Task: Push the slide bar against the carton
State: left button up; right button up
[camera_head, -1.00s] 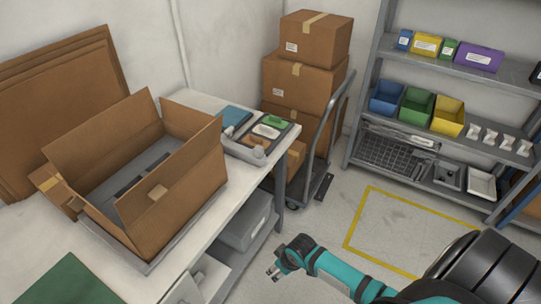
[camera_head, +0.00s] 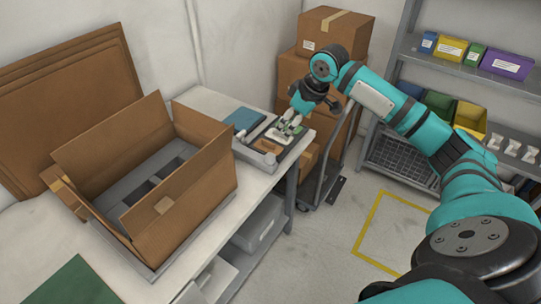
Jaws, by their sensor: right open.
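The open brown carton (camera_head: 200,190) stands on the white worktable with its flaps up, on a grey base plate (camera_head: 150,272) whose edge shows along its front. Inside, the carton has a grey bottom with darker patches. I cannot single out the slide bar with certainty. My right gripper (camera_head: 281,137) points down, open, over the grey tray (camera_head: 253,157) right of the carton, well apart from the carton. Its fingers hide part of the tray's contents; whether they touch anything is unclear. My left gripper is not in view.
A blue flat item (camera_head: 243,119) lies beside the tray. A green mat (camera_head: 75,283) lies at the table's front left. Stacked boxes (camera_head: 330,30) on a trolley stand behind my right arm, and shelves with coloured bins (camera_head: 470,117) stand at the right.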

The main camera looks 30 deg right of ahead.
aim_at(271, 155)
jog(key=p+x, duration=0.1)
jog(key=x, duration=1.6)
jog(key=shift+w+a, duration=0.15)
grip_shut()
jog(key=shift+p, duration=0.35)
